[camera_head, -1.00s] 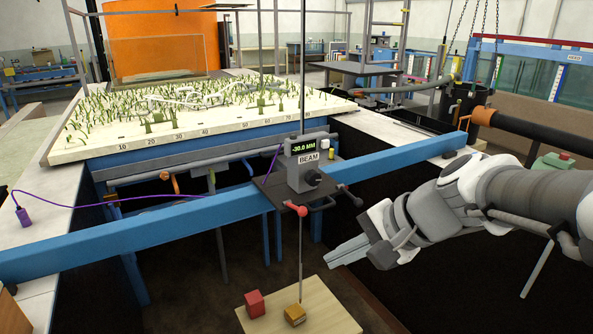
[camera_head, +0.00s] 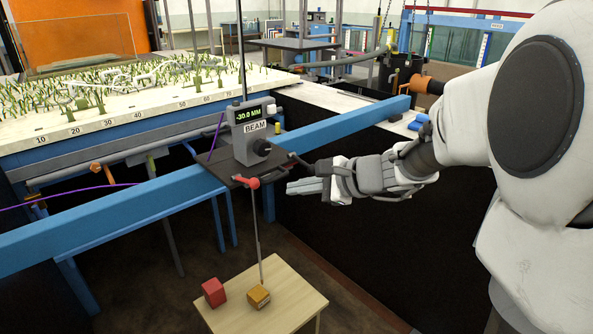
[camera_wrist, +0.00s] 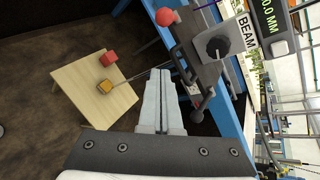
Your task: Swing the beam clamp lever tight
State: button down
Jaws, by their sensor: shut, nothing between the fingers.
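The beam clamp carriage (camera_head: 250,135) sits on the blue beam (camera_head: 330,139), with a "-30.0 MM" display and a "BEAM" label. A lever with a red ball knob (camera_head: 253,183) juts from the near edge of its dark plate; the knob also shows in the wrist view (camera_wrist: 165,17). A dark bar with a black ball end (camera_wrist: 197,116) lies beside the plate, to the right of my fingers in the wrist view. My gripper (camera_head: 290,188) is shut and empty, right of the red knob and apart from it. Its closed fingers (camera_wrist: 157,73) point toward the carriage.
A thin rod (camera_head: 258,240) runs down from the carriage to an orange block (camera_head: 258,296) on a low wooden table (camera_head: 290,300). A red block (camera_head: 214,292) stands beside it. A planted model bed (camera_head: 130,110) lies behind the beam. Space in front of the beam is open.

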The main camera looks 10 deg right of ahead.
aim_at(246, 182)
jog(key=shift+w+a+r, duration=0.1)
jog(key=shift+a+r, duration=0.05)
jog(key=shift+a, duration=0.65)
jog(key=shift+w+a+r, duration=0.1)
jog(key=shift+a+r, duration=0.05)
jog(key=shift+a, duration=0.65)
jog(key=shift+w+a+r, duration=0.1)
jog(key=shift+a+r, duration=0.05)
jog(key=shift+a, duration=0.65)
jog(key=shift+r+p, duration=0.15)
jog(key=shift+p, duration=0.35)
jog(key=shift+r+g+p, duration=0.15)
jog(key=shift+g+p, duration=0.15)
jog(key=shift+p, duration=0.45)
